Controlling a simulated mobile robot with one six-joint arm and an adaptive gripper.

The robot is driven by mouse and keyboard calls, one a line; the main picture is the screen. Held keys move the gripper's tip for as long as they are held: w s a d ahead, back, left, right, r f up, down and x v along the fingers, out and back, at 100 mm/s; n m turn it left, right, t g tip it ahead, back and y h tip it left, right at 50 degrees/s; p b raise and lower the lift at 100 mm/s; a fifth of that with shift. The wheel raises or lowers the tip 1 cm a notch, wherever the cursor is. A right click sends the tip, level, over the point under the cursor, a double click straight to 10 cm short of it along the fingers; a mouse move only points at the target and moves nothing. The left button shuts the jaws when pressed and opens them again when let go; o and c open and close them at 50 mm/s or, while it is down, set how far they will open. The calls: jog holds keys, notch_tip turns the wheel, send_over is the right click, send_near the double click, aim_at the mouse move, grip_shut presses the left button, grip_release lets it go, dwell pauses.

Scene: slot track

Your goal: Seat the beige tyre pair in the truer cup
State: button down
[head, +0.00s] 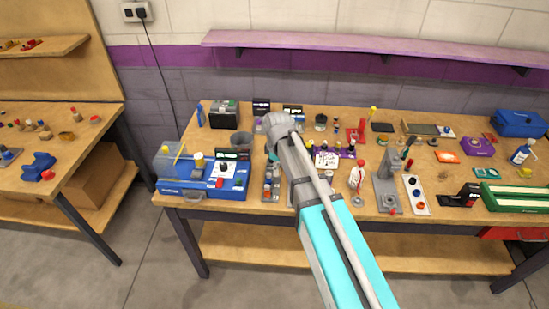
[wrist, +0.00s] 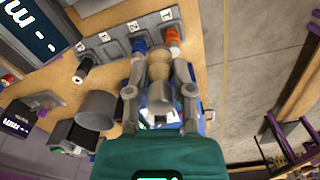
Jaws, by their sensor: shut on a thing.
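My gripper (wrist: 160,78) is shut on the beige tyre pair (wrist: 159,62), which sits between the two fingers in the wrist view. In the head view my arm hides the gripper's fingers and the tyre pair. A blue bench unit (head: 200,190) stands left of my arm, with a dark display and small fittings on it. I cannot tell for certain which part is the truer cup. A grey numbered rack (wrist: 116,48) lies just beyond the tyre pair in the wrist view, with black, blue and orange pieces in it.
A grey cup-shaped container (head: 241,141) stands behind the blue unit, and it also shows in the wrist view (wrist: 98,108). A grey upright stand (head: 386,188) and a red-and-white bottle (head: 356,177) stand right of my arm. The wooden bench (head: 178,152) is crowded.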

jog(key=shift+s+d+r+p, duration=0.2)
jog(key=shift+s+r, duration=0.1)
jog(key=shift+s, duration=0.25)
jog(key=shift+s+d+r+p, duration=0.1)
jog(key=shift+s+d+r, duration=0.15)
jog(key=shift+s, duration=0.3)
jog(key=shift+s, duration=0.15)
